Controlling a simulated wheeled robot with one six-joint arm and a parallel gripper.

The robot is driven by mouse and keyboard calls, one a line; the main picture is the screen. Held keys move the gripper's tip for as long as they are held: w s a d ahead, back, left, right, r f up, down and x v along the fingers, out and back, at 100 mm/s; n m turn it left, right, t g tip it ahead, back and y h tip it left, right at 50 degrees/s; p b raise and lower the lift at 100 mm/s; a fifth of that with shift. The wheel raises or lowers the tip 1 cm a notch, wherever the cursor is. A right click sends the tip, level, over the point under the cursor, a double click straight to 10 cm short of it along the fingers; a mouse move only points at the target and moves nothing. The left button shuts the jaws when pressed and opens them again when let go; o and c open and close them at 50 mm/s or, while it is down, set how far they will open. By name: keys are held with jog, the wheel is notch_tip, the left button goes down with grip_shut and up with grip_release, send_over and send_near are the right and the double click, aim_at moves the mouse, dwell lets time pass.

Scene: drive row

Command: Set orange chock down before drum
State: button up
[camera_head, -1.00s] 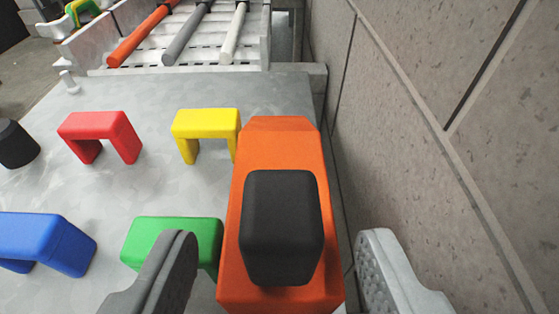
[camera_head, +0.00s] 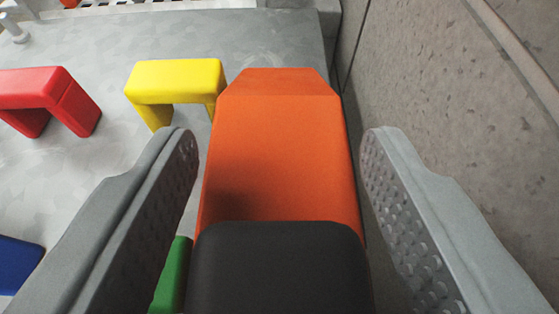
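The orange chock (camera_head: 280,150) lies on the grey surface in the middle of the view, with a dark block (camera_head: 280,268) on its top toward the near end. My gripper (camera_head: 279,150) is open, with one grey finger on each side of the chock. A gap shows between the chock and each finger at the tips. The near end of the chock is out of frame. No drum can be made out in this view.
A yellow bracket (camera_head: 176,75) stands just left of the chock, and a red one (camera_head: 45,92) farther left. Parts of a green block (camera_head: 174,278) and a blue block (camera_head: 18,262) show at lower left. A grey wall (camera_head: 460,120) rises close on the right. Bare grey surface (camera_head: 120,175) lies between the blocks.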

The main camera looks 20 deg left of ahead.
grip_shut()
jog(key=shift+r, duration=0.1)
